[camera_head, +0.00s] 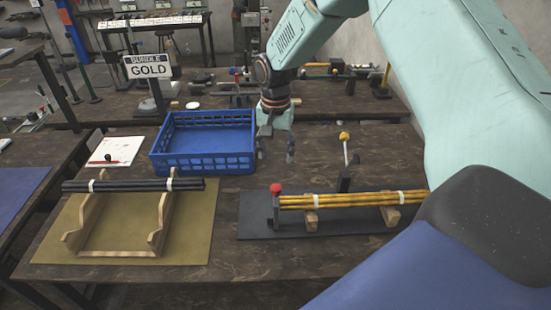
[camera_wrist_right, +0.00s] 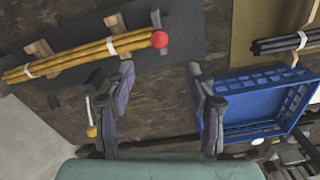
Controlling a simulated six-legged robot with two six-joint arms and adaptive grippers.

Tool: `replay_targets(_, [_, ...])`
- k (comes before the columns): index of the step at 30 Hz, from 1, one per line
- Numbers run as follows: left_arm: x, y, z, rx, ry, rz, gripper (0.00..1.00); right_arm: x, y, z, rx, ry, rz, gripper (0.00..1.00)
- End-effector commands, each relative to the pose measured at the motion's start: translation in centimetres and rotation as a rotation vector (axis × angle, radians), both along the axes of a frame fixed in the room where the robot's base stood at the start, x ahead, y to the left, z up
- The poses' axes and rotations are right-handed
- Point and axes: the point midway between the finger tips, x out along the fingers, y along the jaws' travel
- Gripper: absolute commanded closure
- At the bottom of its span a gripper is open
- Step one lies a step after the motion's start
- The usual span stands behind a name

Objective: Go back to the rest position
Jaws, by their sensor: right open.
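My right gripper (camera_head: 276,152) hangs open and empty just right of the blue crate (camera_head: 203,166), above the dark table. In the wrist view its two fingers (camera_wrist_right: 158,78) stand wide apart with only tabletop between them. A bundle of gold rods (camera_head: 340,200), wrapped with white bands, lies on wooden supports to the gripper's front right, apart from it. A bundle of black rods (camera_head: 130,185) lies across a wooden cradle (camera_head: 163,222) at the front left. My left gripper is not in view.
A red knob (camera_head: 275,188) tops a post at the gold rods' left end. A yellow-knobbed lever (camera_head: 344,137) stands behind them. A sign reading "BUNDLE GOLD" (camera_head: 149,71) rises behind the crate. The crate looks empty. Paper (camera_head: 115,150) lies left of it. Another bench with tools stands behind.

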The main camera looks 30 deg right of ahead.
Motion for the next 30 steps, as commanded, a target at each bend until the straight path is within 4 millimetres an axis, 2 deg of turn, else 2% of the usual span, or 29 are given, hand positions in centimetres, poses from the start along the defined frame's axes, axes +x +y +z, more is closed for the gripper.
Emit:
replay_targets(17, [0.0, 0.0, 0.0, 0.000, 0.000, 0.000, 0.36, -0.2, 0.2, -0.3, 0.001, 0.003, 0.007, 0.45])
replay_targets(20, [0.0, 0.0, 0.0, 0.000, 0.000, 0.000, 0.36, -1.5, 1.4, -2.6, 0.011, 0.007, 0.053, 0.45])
replay_targets(23, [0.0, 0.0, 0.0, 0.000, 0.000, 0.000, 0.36, -4.2, 3.7, -6.6, 0.030, 0.010, 0.143, 0.45])
replay_targets(27, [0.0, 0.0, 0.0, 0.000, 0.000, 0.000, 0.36, -9.9, 7.1, -12.3, 0.056, 0.003, 0.285, 0.45])
replay_targets(30, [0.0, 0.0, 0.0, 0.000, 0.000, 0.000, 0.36, -14.5, 8.9, -15.3, 0.066, -0.002, 0.378, 0.45])
